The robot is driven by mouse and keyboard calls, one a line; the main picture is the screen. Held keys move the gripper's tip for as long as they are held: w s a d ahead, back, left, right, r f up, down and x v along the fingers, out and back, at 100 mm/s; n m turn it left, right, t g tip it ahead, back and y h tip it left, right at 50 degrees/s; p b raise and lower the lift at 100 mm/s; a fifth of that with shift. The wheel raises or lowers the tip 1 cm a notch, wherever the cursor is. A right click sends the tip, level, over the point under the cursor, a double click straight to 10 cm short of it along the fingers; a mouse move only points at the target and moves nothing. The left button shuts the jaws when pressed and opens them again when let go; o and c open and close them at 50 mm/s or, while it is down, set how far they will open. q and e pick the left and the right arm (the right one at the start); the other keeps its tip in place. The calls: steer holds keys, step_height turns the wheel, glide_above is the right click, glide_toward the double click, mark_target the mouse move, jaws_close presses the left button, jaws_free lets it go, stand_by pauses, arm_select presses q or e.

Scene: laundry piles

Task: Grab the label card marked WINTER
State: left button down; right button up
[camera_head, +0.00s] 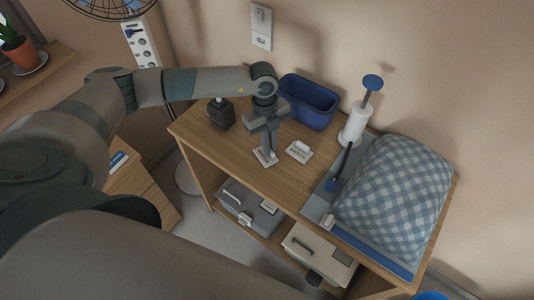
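My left gripper (267,147) points down over the wooden table top, with its fingertips right at a small pale label card (264,159). The fingers cover part of that card. I cannot tell whether they are shut on it or only around or above it. The writing on both cards is too small to read, so I cannot tell which says WINTER. My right gripper is not in view.
A blue bin (308,101) stands behind the cards, with a dark block (221,114) to the left. A grey box (250,207) and a whitish box (318,254) sit on the lower shelf.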

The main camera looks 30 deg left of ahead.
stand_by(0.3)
arm_select(q)
steer(key=shift+r+p, duration=0.65)
steer(key=shift+r, duration=0.15)
steer(key=r+p, duration=0.2)
steer(key=r, duration=0.1)
steer(key=shift+s+d+r+p, duration=0.15)
steer(key=shift+d+r+p, duration=0.1)
steer(key=shift+d+p, duration=0.1)
steer(key=s+d+r+p, duration=0.4)
steer(key=d+r+p, duration=0.2)
steer(key=d, duration=0.4)
